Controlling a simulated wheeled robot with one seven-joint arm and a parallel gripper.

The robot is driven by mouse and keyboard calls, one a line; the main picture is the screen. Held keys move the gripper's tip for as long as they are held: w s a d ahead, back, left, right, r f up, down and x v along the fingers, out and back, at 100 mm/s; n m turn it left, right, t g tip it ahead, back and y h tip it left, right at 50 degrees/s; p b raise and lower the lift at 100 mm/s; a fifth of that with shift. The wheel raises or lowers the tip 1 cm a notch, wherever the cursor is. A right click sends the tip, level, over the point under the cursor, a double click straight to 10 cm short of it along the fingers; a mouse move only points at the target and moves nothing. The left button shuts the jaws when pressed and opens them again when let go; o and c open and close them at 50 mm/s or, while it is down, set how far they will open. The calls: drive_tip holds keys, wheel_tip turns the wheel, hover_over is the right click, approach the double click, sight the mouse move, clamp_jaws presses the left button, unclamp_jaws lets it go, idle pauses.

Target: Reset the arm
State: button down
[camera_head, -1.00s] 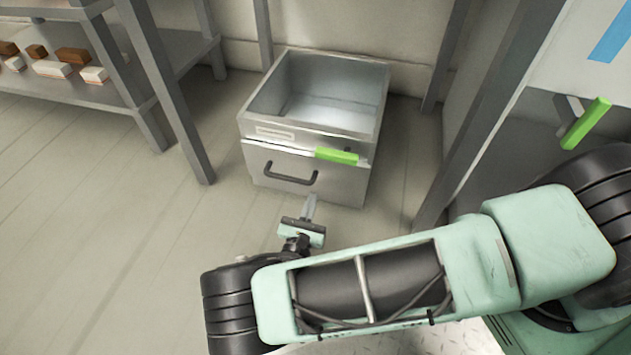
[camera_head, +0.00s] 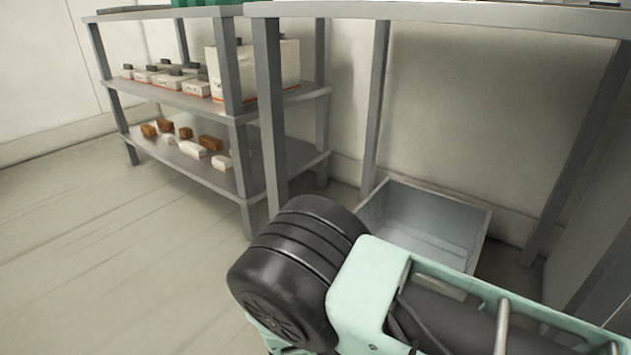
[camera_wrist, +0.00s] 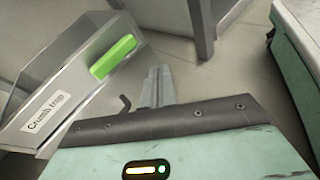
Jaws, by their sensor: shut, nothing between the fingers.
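My gripper (camera_wrist: 158,88) shows in the wrist view with its fingers together and nothing between them. I cannot tell whether the fingers touch the bin. In the head view my arm (camera_head: 370,290) is folded across the lower right and hides my gripper. The open bin (camera_head: 478,240) shows behind the arm, its front hidden.
A grey shelf unit (camera_head: 240,150) on the left holds several white and brown boxes. A table with grey legs (camera_head: 372,110) stands over the bin. The floor (camera_head: 90,250) at left is clear.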

drive_tip(key=s+a+r+m+g+y+p, duration=0.1)
drive_tip(key=s+r+m+y+p, duration=0.3)
drive_tip(key=r, duration=0.8)
drive_tip(key=s+r+m+g+y+p, duration=0.15)
drive_tip(key=s+r+m+y, duration=0.35)
drive_tip(key=r, duration=0.7)
drive_tip(key=s+a+r+m+g+y+p, duration=0.1)
drive_tip(key=s+r+m+g+y+p, duration=0.15)
drive_tip(key=s+r+y, duration=0.7)
drive_tip(key=w+r+h+p, duration=0.2)
drive_tip(key=r+p, duration=1.7)
drive_tip(key=r, duration=0.1)
drive_tip(key=w+r+h+p, duration=0.1)
drive_tip(key=w+r+p, duration=0.1)
drive_tip(key=r+p, duration=1.6)
wheel_tip(320, 180, up, 3)
drive_tip(key=shift+t+h+p, duration=0.3)
drive_tip(key=shift+h+p, duration=0.05)
